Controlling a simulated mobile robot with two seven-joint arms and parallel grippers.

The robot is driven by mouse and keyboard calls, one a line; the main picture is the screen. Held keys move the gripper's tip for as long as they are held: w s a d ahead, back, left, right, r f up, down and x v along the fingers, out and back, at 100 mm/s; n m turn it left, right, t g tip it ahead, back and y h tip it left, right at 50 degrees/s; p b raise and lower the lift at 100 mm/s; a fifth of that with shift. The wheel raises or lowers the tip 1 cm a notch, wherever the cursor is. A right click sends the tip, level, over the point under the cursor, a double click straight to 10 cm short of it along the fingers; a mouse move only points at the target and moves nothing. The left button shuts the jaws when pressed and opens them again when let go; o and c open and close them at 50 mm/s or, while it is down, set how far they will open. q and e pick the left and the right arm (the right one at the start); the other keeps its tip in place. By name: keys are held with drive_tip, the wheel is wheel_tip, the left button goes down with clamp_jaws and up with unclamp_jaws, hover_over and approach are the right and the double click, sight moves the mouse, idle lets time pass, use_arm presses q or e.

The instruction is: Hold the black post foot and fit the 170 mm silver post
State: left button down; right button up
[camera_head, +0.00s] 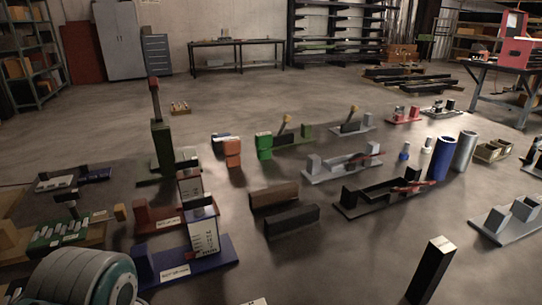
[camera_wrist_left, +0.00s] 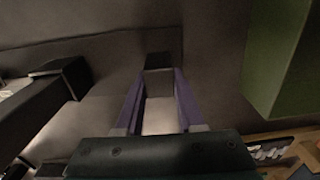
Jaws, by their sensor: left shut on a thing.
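My left gripper (camera_wrist_left: 158,98) shows in the left wrist view, with its two purple-edged fingers closed on a dark block (camera_wrist_left: 158,62). The block fits the black post foot, but only a small part of it shows. The fingers hide its sides. In the head view, the grey and teal part of my arm fills the bottom left, and I cannot make out the fingertips. A silver-grey cylinder (camera_head: 466,151) stands beside a blue cylinder (camera_head: 441,158) at the right; I cannot tell whether it is the 170 mm silver post. My right gripper is not in view.
A green block (camera_wrist_left: 280,55) is close on the right of the wrist view. A dark bar (camera_wrist_left: 35,110) is at its left. In the head view, a blue base (camera_head: 215,252), two dark blocks (camera_head: 291,221) and a tall black block (camera_head: 432,268) stand in front.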

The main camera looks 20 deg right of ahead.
use_arm(q)
drive_tip(key=shift+c, duration=2.2)
unclamp_jaws()
